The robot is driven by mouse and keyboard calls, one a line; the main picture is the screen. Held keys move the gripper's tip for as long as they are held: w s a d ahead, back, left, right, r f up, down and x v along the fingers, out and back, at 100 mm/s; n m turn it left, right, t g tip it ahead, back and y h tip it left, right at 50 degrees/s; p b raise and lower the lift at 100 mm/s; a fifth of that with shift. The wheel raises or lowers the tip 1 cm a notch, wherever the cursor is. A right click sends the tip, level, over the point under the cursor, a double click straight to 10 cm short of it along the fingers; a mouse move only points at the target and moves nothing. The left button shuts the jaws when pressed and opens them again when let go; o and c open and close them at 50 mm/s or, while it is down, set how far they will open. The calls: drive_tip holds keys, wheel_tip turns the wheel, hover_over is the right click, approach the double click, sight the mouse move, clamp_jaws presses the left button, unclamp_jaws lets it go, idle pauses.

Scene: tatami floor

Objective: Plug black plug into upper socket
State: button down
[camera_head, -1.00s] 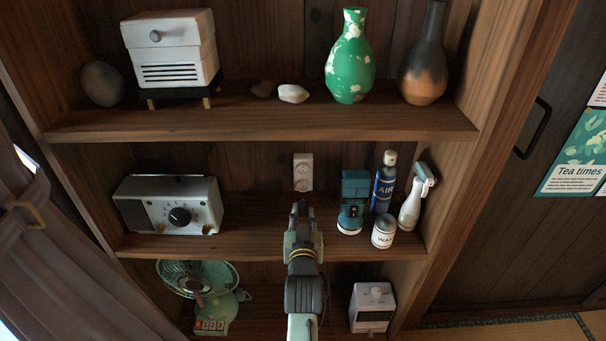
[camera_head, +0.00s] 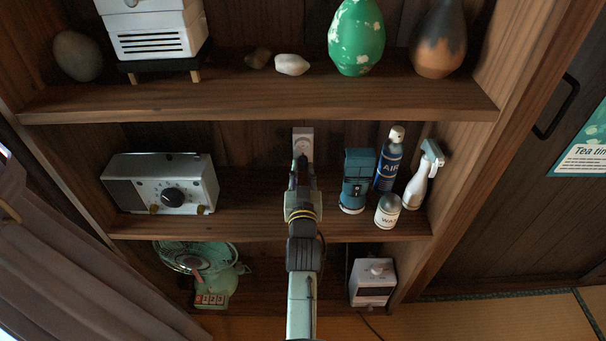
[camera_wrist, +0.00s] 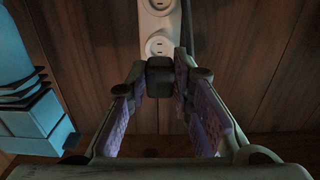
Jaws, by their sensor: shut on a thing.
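The white socket plate (camera_head: 303,133) is on the back wall of the middle shelf, partly covered by my gripper (camera_head: 302,170). In the wrist view the plate (camera_wrist: 148,20) shows two round sockets: one at the top edge (camera_wrist: 159,4) and one (camera_wrist: 158,45) just above the plug. The black plug (camera_wrist: 160,76) is held between the purple-padded fingers of my gripper (camera_wrist: 160,88), in front of the plate and close to the nearer socket. I cannot tell whether it touches. A dark cord (camera_wrist: 187,30) runs beside the plate.
A teal device (camera_head: 357,180) stands right of my gripper, with a blue spray can (camera_head: 389,165), a wax tin (camera_head: 388,210) and a white spray bottle (camera_head: 424,178). A radio (camera_head: 162,183) is at the left. The shelf between radio and gripper is clear.

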sight(303, 158)
drive_tip(key=shift+w, duration=2.4)
drive_tip(key=shift+w+f, duration=0.1)
drive_tip(key=shift+w, duration=0.3)
idle(0.6)
drive_tip(key=c, duration=1.3)
unclamp_jaws()
drive_tip(key=shift+c, duration=0.2)
drive_tip(key=s, duration=0.7)
drive_tip(key=shift+s, duration=0.25)
